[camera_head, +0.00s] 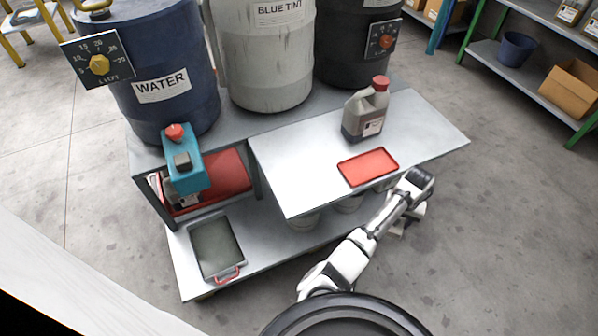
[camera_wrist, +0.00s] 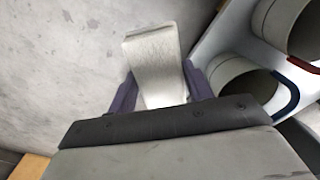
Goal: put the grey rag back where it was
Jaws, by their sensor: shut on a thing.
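The grey rag (camera_wrist: 153,58) shows in the wrist view as a pale grey, folded piece of cloth. My gripper (camera_wrist: 160,88) is shut on it, with a dark finger on each side, and the rag sticks out past the fingertips. In the head view my arm reaches beyond the front right edge of the metal table (camera_head: 290,165). My gripper there is mostly hidden behind the arm, and I cannot make out the rag clearly. The spot where the rag lay before cannot be told from these frames.
A red tray (camera_head: 368,166) lies empty on the table, with a grey jug (camera_head: 367,112) behind it. Pale cylindrical containers (camera_wrist: 238,85) stand on the lower shelf beside my gripper. A teal can (camera_head: 186,172) and dark pan (camera_head: 215,247) are at left. Floor at right is clear.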

